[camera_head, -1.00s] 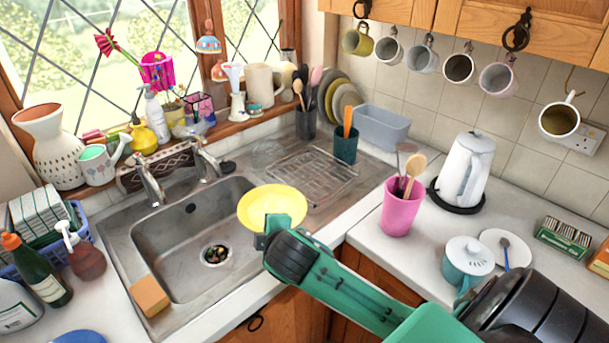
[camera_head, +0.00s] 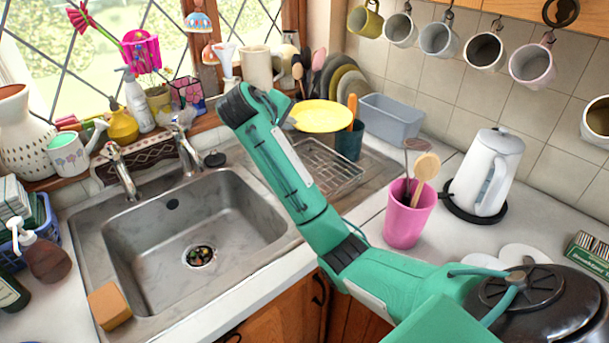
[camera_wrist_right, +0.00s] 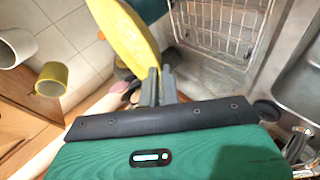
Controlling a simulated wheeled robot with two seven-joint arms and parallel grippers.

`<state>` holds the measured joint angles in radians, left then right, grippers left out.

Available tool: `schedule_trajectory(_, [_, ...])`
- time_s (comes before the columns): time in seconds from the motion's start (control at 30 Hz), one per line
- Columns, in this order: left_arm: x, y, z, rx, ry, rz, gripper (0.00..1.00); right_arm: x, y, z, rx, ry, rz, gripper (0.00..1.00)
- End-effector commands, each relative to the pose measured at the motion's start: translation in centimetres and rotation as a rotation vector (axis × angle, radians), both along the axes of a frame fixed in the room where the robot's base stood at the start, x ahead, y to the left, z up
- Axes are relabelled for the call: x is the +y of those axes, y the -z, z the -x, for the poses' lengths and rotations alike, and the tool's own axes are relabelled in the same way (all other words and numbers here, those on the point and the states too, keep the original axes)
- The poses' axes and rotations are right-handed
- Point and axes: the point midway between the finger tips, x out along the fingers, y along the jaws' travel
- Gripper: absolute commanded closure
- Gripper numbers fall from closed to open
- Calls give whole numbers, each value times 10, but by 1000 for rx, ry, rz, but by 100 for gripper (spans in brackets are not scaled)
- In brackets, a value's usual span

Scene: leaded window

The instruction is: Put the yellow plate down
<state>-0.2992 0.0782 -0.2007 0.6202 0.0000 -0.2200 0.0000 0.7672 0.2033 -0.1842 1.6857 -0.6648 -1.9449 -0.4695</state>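The yellow plate (camera_head: 321,117) is up in the air in the head view, above the back of the draining board, and looks roughly level. My right gripper (camera_head: 288,112) is at its left edge, partly hidden by my own wrist. In the right wrist view the gripper's two fingers (camera_wrist_right: 159,86) are close together on the rim of the yellow plate (camera_wrist_right: 122,38). The wire dish rack (camera_head: 326,168) lies below and in front of the plate; it also shows in the wrist view (camera_wrist_right: 222,25). My left gripper is not in view.
A dark green utensil pot (camera_head: 349,143) and a grey basin (camera_head: 390,117) stand right of the plate. Upright plates (camera_head: 340,78) are behind it. A pink cup (camera_head: 408,218) and a white kettle (camera_head: 485,172) stand on the right counter. The sink (camera_head: 200,232) is left.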

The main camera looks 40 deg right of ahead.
Motion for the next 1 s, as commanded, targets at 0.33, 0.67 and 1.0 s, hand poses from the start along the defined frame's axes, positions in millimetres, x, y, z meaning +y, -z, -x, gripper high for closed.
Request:
schedule_trajectory(0.33, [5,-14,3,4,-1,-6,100,0,91,1,8,-2,1,100])
schedule_trajectory(0.67, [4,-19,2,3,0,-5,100,0,143,0,1,-2,2,100])
schedule_trajectory(1.0, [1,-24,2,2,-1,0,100,0,183,1,4,-3,3,100])
